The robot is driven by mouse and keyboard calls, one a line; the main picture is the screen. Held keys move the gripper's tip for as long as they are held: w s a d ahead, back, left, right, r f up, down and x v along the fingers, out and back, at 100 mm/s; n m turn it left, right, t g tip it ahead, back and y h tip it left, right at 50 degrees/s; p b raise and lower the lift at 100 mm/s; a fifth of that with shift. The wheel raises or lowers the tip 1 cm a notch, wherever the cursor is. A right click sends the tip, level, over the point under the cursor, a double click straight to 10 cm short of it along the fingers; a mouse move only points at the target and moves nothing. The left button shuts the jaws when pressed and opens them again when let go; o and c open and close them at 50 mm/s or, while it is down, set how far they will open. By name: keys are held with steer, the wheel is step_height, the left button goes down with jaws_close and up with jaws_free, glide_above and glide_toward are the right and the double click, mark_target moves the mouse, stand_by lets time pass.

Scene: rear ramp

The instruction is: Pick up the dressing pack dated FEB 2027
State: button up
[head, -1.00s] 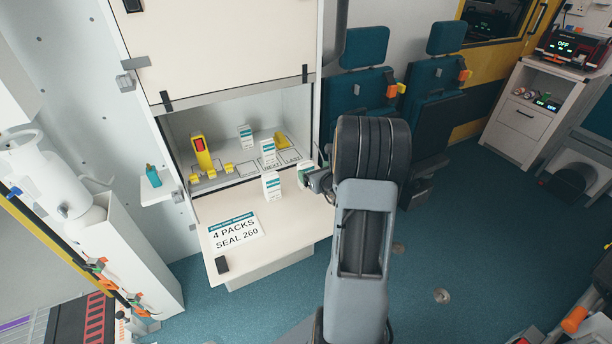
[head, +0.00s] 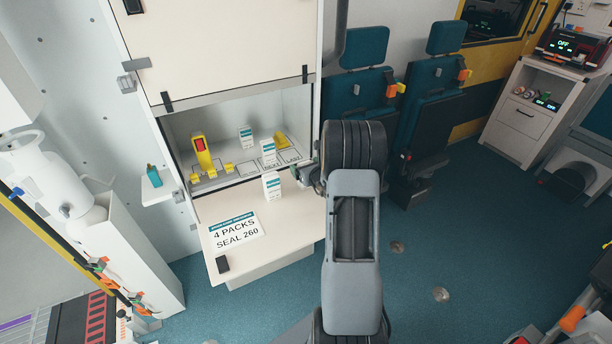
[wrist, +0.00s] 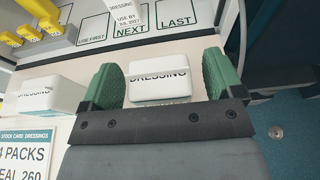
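A white dressing pack (wrist: 160,86) stands between the green fingers of my gripper (wrist: 160,64) in the wrist view. Bare surface shows on both sides of it, so the gripper is open. Its date is not visible. A second pack (head: 271,186) stands on the fold-down flap to the left; it also shows in the wrist view (wrist: 50,96). A third pack (head: 268,152) stands at the NEXT outline and reads JUL 2027 in the wrist view (wrist: 126,14). A fourth pack (head: 246,138) stands farther back in the cabinet. FEB 2027 is not readable anywhere.
A sign (head: 236,232) reading "4 PACKS SEAL 260" lies on the flap (head: 280,236). Yellow tags (head: 228,169) and a yellow device (head: 201,153) stand in the cabinet at left. The cabinet's right side wall is close to my gripper.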

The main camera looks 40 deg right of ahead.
steer(key=c, duration=1)
steer(key=shift+r, duration=0.1)
